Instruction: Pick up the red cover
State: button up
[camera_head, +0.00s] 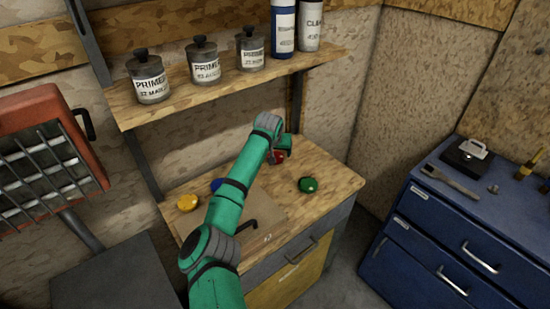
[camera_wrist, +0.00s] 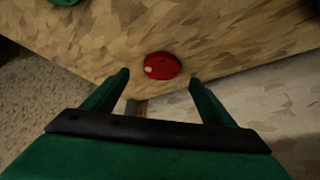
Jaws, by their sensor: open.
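The red cover (camera_wrist: 162,66) is a small round red disc with a pale spot, lying on the wooden worktop (camera_wrist: 110,40). In the wrist view it sits just beyond my gripper (camera_wrist: 158,88), centred between the two spread green fingers. The fingers are open and nothing is held between them. My fingertips are hard to make out in the head view.
On the worktop lie a green cover (camera_head: 308,185), a yellow cover (camera_head: 187,202) and a blue one (camera_head: 216,185) partly behind my arm. A shelf (camera_head: 230,85) with cans hangs above. A blue drawer cabinet (camera_head: 455,240) stands right, a red-framed lamp (camera_head: 40,150) left.

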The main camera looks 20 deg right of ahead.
jog(key=shift+x, duration=2.6)
jog(key=shift+a, duration=0.1)
jog(key=shift+r, duration=0.1)
jog(key=c, duration=1.3)
